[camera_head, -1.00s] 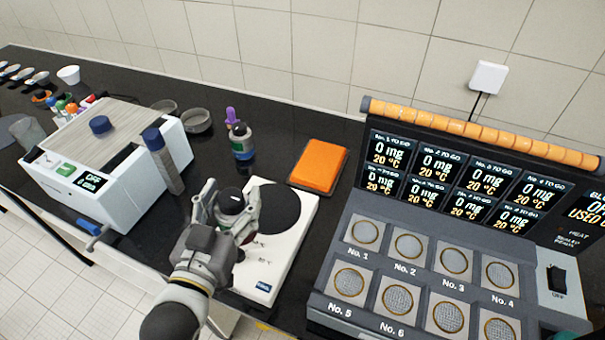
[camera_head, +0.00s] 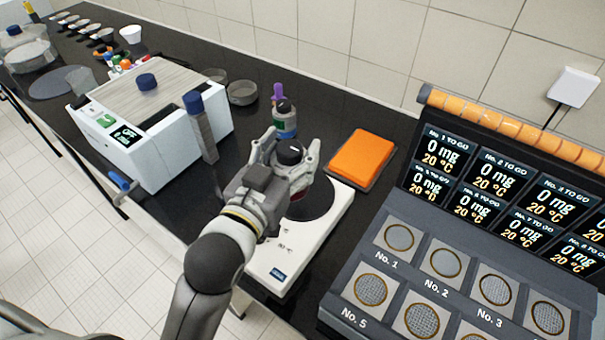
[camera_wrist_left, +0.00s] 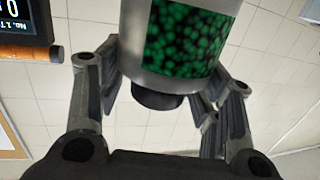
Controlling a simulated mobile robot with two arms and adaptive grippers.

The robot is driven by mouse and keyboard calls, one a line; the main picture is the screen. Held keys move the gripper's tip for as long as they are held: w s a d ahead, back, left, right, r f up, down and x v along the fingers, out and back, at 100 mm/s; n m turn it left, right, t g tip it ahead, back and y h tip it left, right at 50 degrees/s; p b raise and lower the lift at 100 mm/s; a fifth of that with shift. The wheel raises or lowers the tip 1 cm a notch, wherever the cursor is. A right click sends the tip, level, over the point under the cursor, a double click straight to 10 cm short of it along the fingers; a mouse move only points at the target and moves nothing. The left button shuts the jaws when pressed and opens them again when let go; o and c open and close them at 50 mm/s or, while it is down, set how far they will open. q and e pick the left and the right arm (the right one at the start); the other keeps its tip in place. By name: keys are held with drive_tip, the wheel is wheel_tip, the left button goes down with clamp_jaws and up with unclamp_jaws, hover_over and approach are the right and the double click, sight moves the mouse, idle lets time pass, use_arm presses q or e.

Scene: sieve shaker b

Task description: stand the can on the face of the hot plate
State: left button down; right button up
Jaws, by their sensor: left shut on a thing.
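The can (camera_wrist_left: 185,45) has a green speckled band, silver metal and a black cap, seen close up in the left wrist view. In the head view only its dark top (camera_head: 289,152) shows between the fingers. My left gripper (camera_head: 287,165) is shut on the can, with fingers on both sides of it. The hot plate (camera_head: 290,245) is a white slab with a round black face (camera_head: 312,203). The gripper and can overlap the far left part of the face and hide some of it. Whether the can touches the face cannot be told. My right gripper is not in view.
A dropper bottle with a purple top (camera_head: 284,118) stands just behind the gripper. An orange pad (camera_head: 362,156) lies right of the hot plate. A white machine (camera_head: 150,150) is at left, and a large sensor console (camera_head: 460,260) is at right.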

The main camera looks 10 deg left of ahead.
use_arm(q)
drive_tip(key=w+b, duration=0.1)
drive_tip(key=b, duration=0.1)
drive_tip(key=w+f+b, duration=0.1)
drive_tip(key=b, duration=0.1)
drive_tip(key=shift+w+f, duration=0.2)
drive_tip(key=shift+f, duration=0.05)
drive_tip(key=w+f+p, duration=0.1)
drive_tip(key=w+f, duration=0.3)
drive_tip(key=f, duration=0.4)
drive_tip(key=shift+w+d+f+p, duration=0.15)
drive_tip(key=shift+w+d+p, duration=0.05)
drive_tip(key=shift+w+p, duration=0.2)
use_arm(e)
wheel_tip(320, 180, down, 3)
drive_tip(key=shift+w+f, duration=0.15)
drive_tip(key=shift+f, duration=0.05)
use_arm(q)
drive_tip(key=shift+f, duration=0.1)
drive_tip(key=shift+c, duration=2.1)
unclamp_jaws()
drive_tip(key=shift+f, duration=0.15)
